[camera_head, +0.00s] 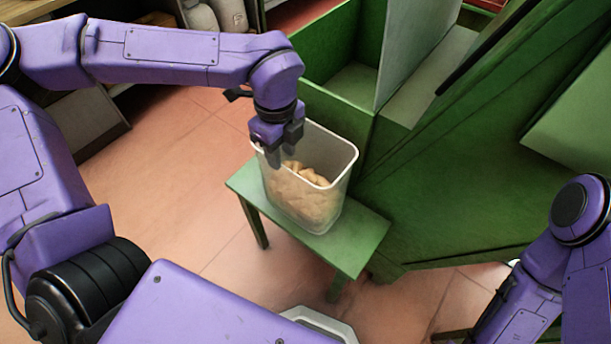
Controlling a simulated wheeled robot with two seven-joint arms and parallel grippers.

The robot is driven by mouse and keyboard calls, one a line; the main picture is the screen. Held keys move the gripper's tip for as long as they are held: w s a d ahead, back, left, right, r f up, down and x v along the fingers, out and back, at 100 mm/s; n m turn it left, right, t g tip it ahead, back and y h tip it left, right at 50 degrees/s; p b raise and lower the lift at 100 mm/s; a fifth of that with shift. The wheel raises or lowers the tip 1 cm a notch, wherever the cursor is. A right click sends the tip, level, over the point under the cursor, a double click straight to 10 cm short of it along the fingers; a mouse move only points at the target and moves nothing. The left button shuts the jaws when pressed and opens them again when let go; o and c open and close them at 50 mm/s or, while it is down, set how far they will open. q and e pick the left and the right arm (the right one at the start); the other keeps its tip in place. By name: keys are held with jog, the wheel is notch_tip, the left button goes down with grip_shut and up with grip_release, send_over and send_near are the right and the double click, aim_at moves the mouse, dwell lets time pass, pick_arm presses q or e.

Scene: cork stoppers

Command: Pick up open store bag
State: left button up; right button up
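No open store bag can be made out in this view. A translucent bin (338,195) with a white rim stands upright on a small green stool (350,245). Tan cork stoppers (305,195) fill its lower part. My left gripper (281,158) points down at the left side of the bin's mouth, over the corks. Its two dark fingers look apart, with no object visible between them; the contact with the rim or corks is unclear. My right arm comes in at the lower right, and its gripper is out of view.
A large green crate-like cabinet (440,200) stands close behind and right of the bin, with a pale divider panel (410,50). Pale containers (215,15) stand at the back. Reddish floor tiles (180,170) are clear left of the stool.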

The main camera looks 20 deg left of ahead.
aim_at(283, 165)
pick_arm(q)
notch_tip(283, 165, down, 7)
jog(key=shift+s+d+r, duration=0.1)
jog(key=shift+d, duration=0.05)
grip_shut()
dwell(1.5)
